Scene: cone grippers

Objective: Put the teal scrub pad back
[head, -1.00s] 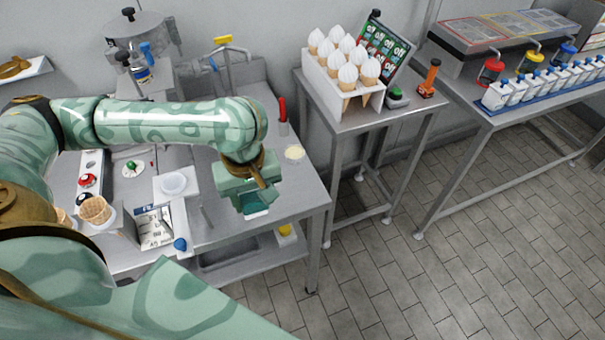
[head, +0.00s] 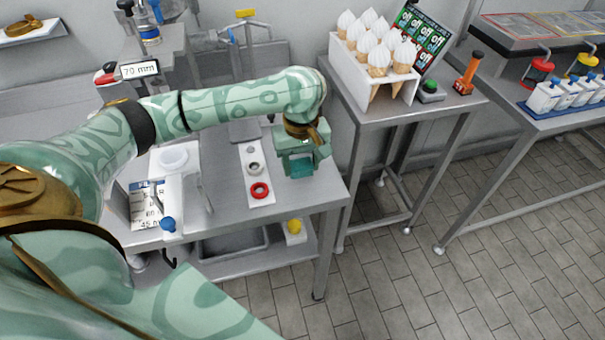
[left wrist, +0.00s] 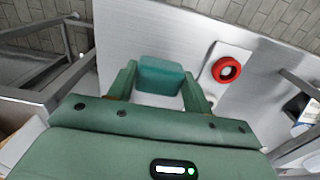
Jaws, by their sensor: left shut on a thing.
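The teal scrub pad (left wrist: 160,77) is held between the two fingers of my left gripper (left wrist: 160,92), as the left wrist view shows. In the head view the left gripper (head: 301,168) points down over the right end of the steel table (head: 228,222), with a bit of the teal pad (head: 302,170) showing at its lower side. I cannot tell whether the pad touches the tabletop. My right gripper is not in view.
A white strip (head: 256,199) with a red ring (head: 260,190) lies just left of the gripper. A white cone rack (head: 345,71) stands on a separate stand to the right. A yellow-topped item (head: 294,227) sits on the lower shelf. Floor at right is clear.

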